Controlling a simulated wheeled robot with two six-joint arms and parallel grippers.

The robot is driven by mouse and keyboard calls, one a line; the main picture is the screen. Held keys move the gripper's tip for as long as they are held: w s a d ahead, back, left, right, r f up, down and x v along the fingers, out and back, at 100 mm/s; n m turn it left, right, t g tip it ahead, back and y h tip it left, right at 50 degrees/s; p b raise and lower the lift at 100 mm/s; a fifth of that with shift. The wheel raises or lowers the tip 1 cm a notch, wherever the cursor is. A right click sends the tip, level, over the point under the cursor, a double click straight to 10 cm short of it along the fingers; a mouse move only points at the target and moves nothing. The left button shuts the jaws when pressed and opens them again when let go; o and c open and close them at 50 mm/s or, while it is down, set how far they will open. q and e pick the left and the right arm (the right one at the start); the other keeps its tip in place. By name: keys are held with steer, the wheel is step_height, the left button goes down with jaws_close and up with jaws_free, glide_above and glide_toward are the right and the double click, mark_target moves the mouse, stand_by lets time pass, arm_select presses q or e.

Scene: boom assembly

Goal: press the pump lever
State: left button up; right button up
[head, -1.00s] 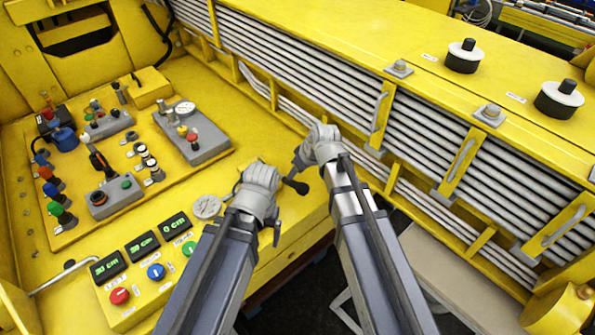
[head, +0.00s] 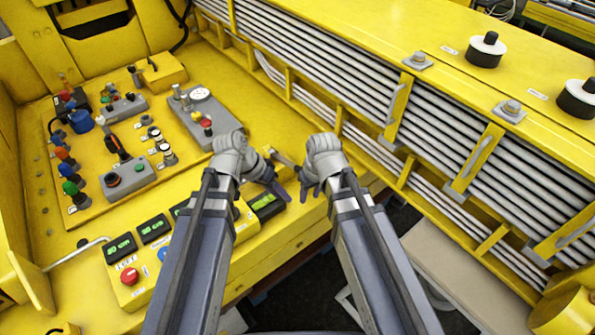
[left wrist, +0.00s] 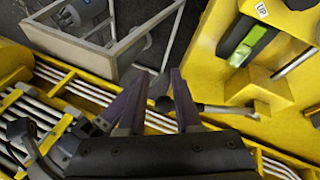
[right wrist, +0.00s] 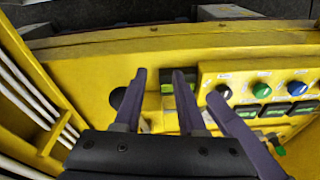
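The pump lever is a grey rod (head: 285,158) at the front edge of the yellow console, between my two hands in the head view. In the left wrist view the lever's grey shaft (left wrist: 215,108) runs from its mount to a black knob (left wrist: 163,104). The hands partly hide the lever in the head view.
A button panel (head: 146,283) with digital displays lies left of my left arm. Several knobs and joysticks stand on the console beyond it. A yellow boom (head: 385,35) with grey pipes runs along the right. Dark floor shows below the console's front edge.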

mark_target(293, 165)
arm_select(q)
steer(key=w+h, duration=0.1)
steer(key=w+a+r+t+h+b, duration=0.1)
steer(key=w, duration=0.1)
steer(key=w+m+h, duration=0.1)
steer(key=w, duration=0.1)
steer(key=shift+w+a+r+t, duration=0.15)
steer(key=shift+w+a+t, duration=0.05)
steer(key=shift+t, duration=0.2)
steer(key=shift+c, duration=1.4)
steer(key=w+a+r+t, duration=0.1)
steer(key=w+a+r+h+b, duration=0.1)
steer(key=w, duration=0.1)
steer(key=w+a+r+m+t+h, duration=0.1)
steer(key=shift+w+r+t+b, duration=0.3)
steer(key=shift+w, duration=0.1)
jaws_close()
arm_select(e)
steer(key=s+d+f+m+g+h, duration=0.1)
steer(key=s+f+h, duration=0.1)
steer(key=s, duration=0.7)
steer(key=shift+f+m+g, duration=0.3)
steer(key=shift+f+m, duration=0.1)
steer(key=shift+f, duration=0.3)
